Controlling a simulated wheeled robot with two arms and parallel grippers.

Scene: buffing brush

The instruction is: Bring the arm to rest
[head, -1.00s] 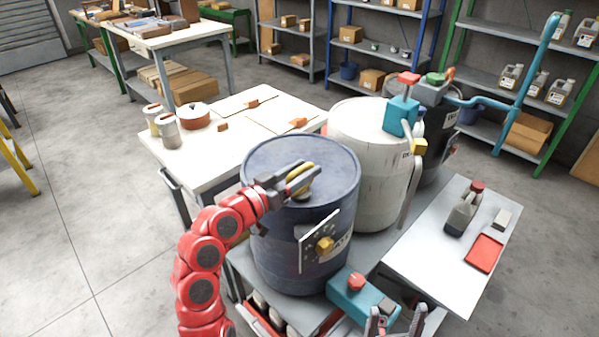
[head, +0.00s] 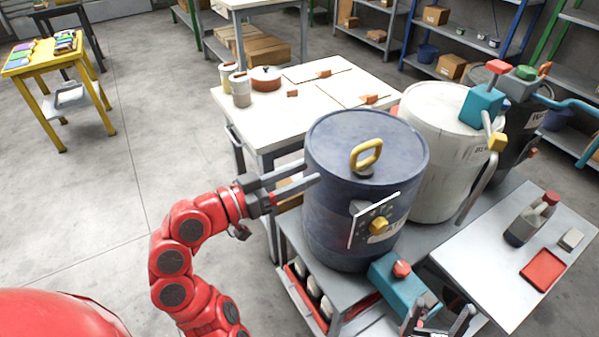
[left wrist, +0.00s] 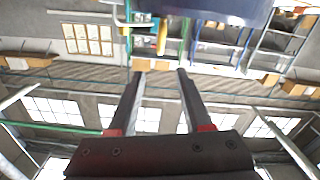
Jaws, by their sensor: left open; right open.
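My left gripper (head: 311,172) is open and empty at the left side of the dark blue drum (head: 345,230). Its fingertips overlap the drum's edge in the head view; I cannot tell how close they are. The yellow handle (head: 366,157) stands on the drum's lid, clear of the gripper. In the left wrist view the left gripper (left wrist: 160,72) has nothing between its parted fingers, and the drum (left wrist: 220,10) shows at the top edge. My right gripper (head: 440,312) is open at the bottom edge, below a teal block with a red knob (head: 402,269).
A white drum (head: 440,190) and a dark drum stand behind the blue one. A side table (head: 490,285) at right holds a bottle (head: 530,220) and red tray (head: 543,270). A white table (head: 270,125) is behind. The floor at left is clear up to a yellow stand (head: 60,120).

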